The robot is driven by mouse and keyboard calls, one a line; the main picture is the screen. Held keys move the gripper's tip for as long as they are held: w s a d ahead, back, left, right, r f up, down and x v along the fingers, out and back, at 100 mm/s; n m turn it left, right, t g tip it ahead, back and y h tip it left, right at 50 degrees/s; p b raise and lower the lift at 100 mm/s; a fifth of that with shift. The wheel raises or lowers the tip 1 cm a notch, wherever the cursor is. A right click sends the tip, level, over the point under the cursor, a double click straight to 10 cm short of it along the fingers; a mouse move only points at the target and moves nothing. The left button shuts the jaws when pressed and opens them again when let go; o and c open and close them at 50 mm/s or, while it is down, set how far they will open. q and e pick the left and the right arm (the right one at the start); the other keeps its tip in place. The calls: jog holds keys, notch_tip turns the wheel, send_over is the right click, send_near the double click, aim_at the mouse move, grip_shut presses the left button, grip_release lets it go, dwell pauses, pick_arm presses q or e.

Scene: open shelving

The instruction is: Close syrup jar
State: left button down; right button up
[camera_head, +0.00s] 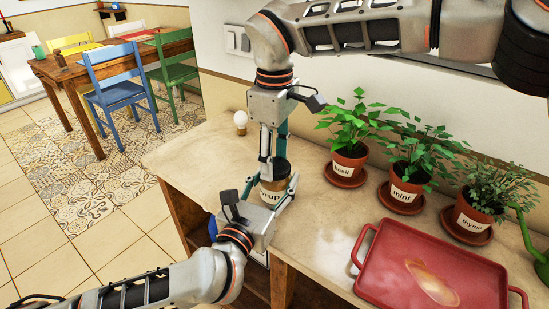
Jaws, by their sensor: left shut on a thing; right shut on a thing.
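The syrup jar (271,194) stands upright on the countertop near its left end, with part of its label showing. A dark lid (281,168) is at the top of the jar; whether it is fully seated I cannot tell. My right gripper (272,165) comes down from above and is shut on the lid. My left gripper (274,209) comes from the lower left and is shut on the jar's body. The fingers hide parts of the jar and lid.
Pots of basil (347,170), mint (405,192) and thyme (474,218) stand along the wall. A red tray (380,285) lies at the front right. A light bulb (241,119) stands behind the jar. The countertop (327,225) is clear between jar and tray.

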jog(key=m, duration=0.4)
jog(key=o, duration=0.7)
jog(key=shift+o, duration=0.2)
jog(key=shift+r, duration=0.15)
jog(key=shift+r, duration=2.15)
jog(key=shift+c, duration=0.2)
